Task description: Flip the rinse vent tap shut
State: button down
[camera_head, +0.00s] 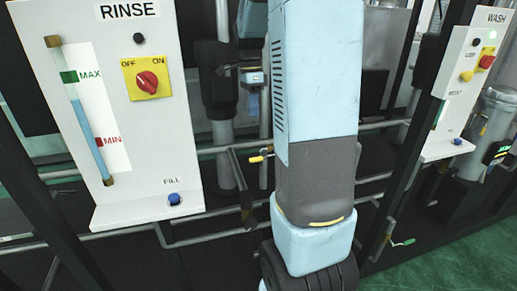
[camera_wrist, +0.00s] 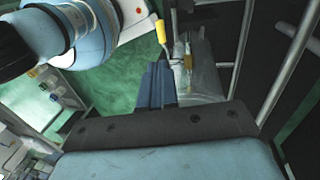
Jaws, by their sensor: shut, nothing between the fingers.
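The rinse vent tap's lever appears to be the small yellow-tipped handle (camera_head: 257,159) on the pipework, just left of my arm in the head view. Its yellow grip (camera_wrist: 160,32) stands a little beyond my fingertips in the wrist view, on a thin grey stem. My gripper (camera_wrist: 157,65) is shut and empty, its dark blue fingers pointing towards the lever with a gap between. In the head view my gripper (camera_head: 253,115) seems to hang fingers-down above the lever, left of my arm. The tap's body is partly hidden by my arm.
The white RINSE panel (camera_head: 115,120) stands at left, with a red switch (camera_head: 148,82), a level gauge and a blue FILL button (camera_head: 174,198). A WASH panel (camera_head: 462,95) stands at right. Grey pipes (camera_head: 220,150) and dark posts surround the lever. A green-handled valve (camera_head: 403,243) sits low right.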

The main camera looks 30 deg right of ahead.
aim_at(264, 158)
jog(key=shift+f, duration=0.1)
dwell(0.3)
jog(key=s+f, duration=0.1)
jog(key=f, duration=0.8)
jog(key=s+f, duration=0.1)
jog(key=f, duration=0.3)
jog(key=shift+s+a+f, duration=0.3)
